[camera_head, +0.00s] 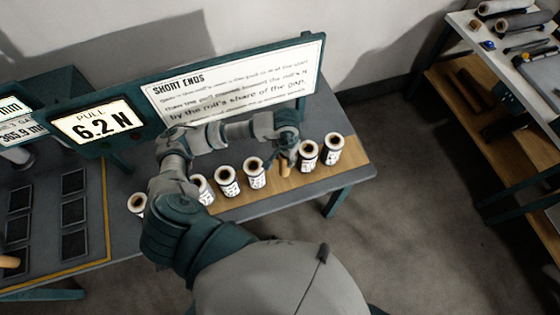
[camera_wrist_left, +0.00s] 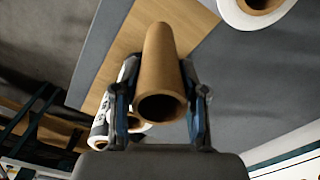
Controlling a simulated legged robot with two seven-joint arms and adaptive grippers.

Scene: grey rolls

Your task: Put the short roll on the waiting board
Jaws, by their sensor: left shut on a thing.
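My left gripper (camera_head: 284,158) is over the front part of the bench, between two standing white rolls. It is shut on a brown cardboard tube (camera_head: 284,170), which has no white wrap that I can see. In the left wrist view the tube (camera_wrist_left: 163,55) lies between the two fingers (camera_wrist_left: 160,85), its hollow end facing the camera. A pale wooden board (camera_head: 352,170) runs along the bench front under the rolls. I cannot tell whether the tube touches it. No label marks which surface is the waiting board. My right gripper is not in view.
White rolls stand close on both sides: one to the left (camera_head: 254,173), two to the right (camera_head: 307,154) (camera_head: 333,149). A "SHORT ENDS" sign (camera_head: 235,85) stands behind. A panel with dark squares (camera_head: 75,213) is at left. A shelf (camera_head: 500,30) stands far right.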

